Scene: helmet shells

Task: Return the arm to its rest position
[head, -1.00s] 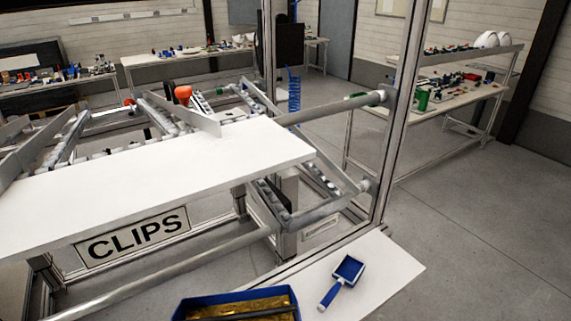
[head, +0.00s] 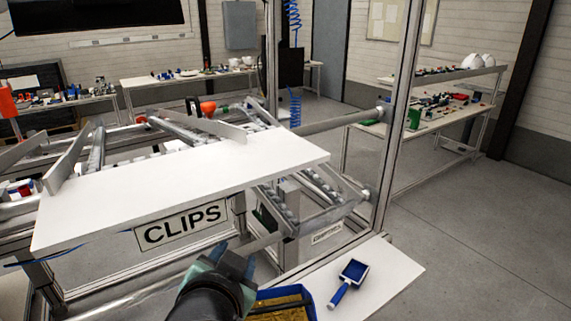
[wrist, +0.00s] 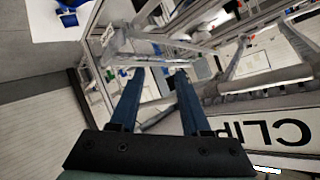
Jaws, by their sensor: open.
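My arm enters the head view from the bottom, and my gripper (head: 236,262) is in front of the CLIPS sign, near the blue bin. In the wrist view my gripper (wrist: 160,85) shows two dark blue fingers apart with nothing between them. The fingers point toward the metal frame and rollers of the workstation and touch nothing that I can see. Part of the blue bin (head: 305,292) is hidden behind my arm.
A white tabletop (head: 190,195) stands above the CLIPS sign (head: 180,226), which also shows in the wrist view (wrist: 275,132). A blue scoop (head: 350,280) lies on a low white board (head: 395,265). A metal post (head: 398,120) stands at right. Floor is clear at far right.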

